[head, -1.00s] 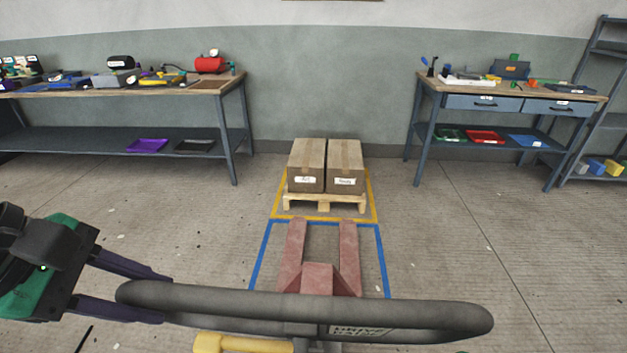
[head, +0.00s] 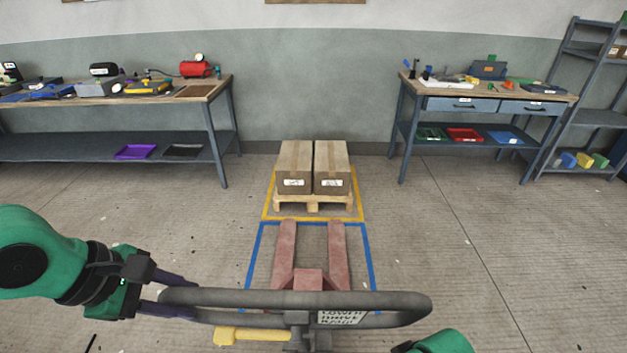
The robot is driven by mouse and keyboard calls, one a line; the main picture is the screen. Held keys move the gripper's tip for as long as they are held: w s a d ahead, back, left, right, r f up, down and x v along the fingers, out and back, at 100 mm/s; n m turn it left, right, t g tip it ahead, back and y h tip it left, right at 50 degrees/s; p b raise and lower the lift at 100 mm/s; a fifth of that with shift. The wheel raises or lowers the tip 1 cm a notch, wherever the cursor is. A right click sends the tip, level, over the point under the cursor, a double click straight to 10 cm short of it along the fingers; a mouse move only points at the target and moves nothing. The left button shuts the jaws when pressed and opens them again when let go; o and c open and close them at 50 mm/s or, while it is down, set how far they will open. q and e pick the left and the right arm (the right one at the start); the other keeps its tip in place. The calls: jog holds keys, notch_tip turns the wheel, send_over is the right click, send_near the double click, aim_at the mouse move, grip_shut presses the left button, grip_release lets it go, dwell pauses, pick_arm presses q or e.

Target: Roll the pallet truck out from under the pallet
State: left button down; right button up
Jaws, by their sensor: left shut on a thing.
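The pallet truck has a dark loop handle (head: 300,297) in the front of the head view and two red forks (head: 285,250). The forks lie on the floor inside the blue outline, apart from the pallet, with a small gap between their tips and it. The wooden pallet (head: 312,202) stands within the yellow outline and carries two cardboard boxes (head: 295,165). My left gripper (head: 176,299) is shut on the left end of the handle. My right arm shows only as a green part at the bottom edge; its gripper is out of view.
A workbench (head: 190,97) with tools stands at the back left, another bench (head: 480,98) at the back right. A shelf rack (head: 590,100) stands at the far right. The floor (head: 440,240) on both sides of the truck is clear. Blue tape (head: 372,270) outlines the area around the forks.

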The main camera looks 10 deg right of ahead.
pick_arm(q)
jog(key=w+d+r+g+p, duration=0.1)
jog(key=w+d+r+p, duration=0.1)
jog(key=w+p, duration=0.7)
jog(key=w, duration=0.4)
jog(key=shift+r, duration=0.3)
jog(key=shift+s+r, duration=0.1)
jog(key=c, duration=0.7)
grip_release()
jog(key=shift+o, duration=1)
jog(key=shift+s, duration=0.15)
